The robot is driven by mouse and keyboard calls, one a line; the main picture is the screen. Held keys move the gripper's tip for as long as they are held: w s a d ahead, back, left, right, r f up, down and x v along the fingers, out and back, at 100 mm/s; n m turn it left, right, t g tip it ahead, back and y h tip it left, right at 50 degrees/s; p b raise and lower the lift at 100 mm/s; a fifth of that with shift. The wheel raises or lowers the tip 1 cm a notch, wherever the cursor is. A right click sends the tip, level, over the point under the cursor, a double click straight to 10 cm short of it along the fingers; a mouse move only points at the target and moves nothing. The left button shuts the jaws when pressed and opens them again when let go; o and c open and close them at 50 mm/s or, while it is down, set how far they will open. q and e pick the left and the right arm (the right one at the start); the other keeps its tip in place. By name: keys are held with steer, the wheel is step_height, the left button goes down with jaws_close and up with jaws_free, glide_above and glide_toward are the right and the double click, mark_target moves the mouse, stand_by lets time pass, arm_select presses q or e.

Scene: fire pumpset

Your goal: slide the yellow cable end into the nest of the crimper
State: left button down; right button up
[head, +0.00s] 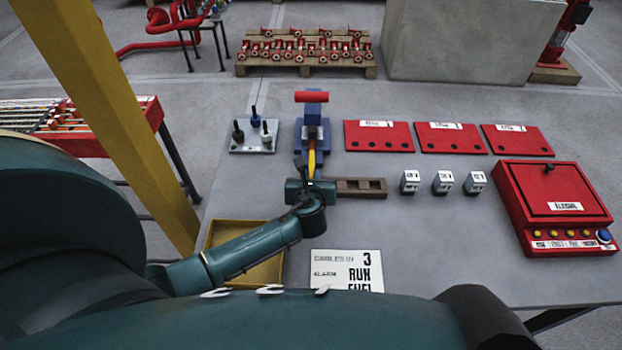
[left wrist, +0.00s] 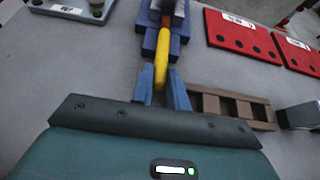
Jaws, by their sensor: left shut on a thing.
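The crimper (head: 311,138) is a blue block with a red handle (head: 311,97) on top, standing on the grey table. My left gripper (head: 311,178) is in front of it, shut on the yellow cable (head: 312,160). In the left wrist view the yellow cable (left wrist: 160,82) stands out between the blue fingers (left wrist: 166,92) and points at the crimper (left wrist: 164,45). Its far end meets the dark front of the crimper; I cannot tell how far it is inside the nest. My right gripper is not in view.
A brown slotted rack (head: 362,188) lies close to the right of my left gripper. Red panels (head: 379,136), small grey blocks (head: 443,182) and a red alarm box (head: 555,205) stand right. A yellow tray (head: 262,274) is nearer.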

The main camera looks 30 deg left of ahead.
mark_target(312, 165)
arm_select(q)
steer(key=shift+w+a, duration=0.4)
steer(key=shift+w, duration=0.4)
steer(key=shift+w+a, duration=0.35)
steer(key=shift+w, duration=0.45)
steer(key=c, duration=1.3)
jaws_free()
steer(key=v, duration=1.3)
steer(key=shift+s, duration=0.1)
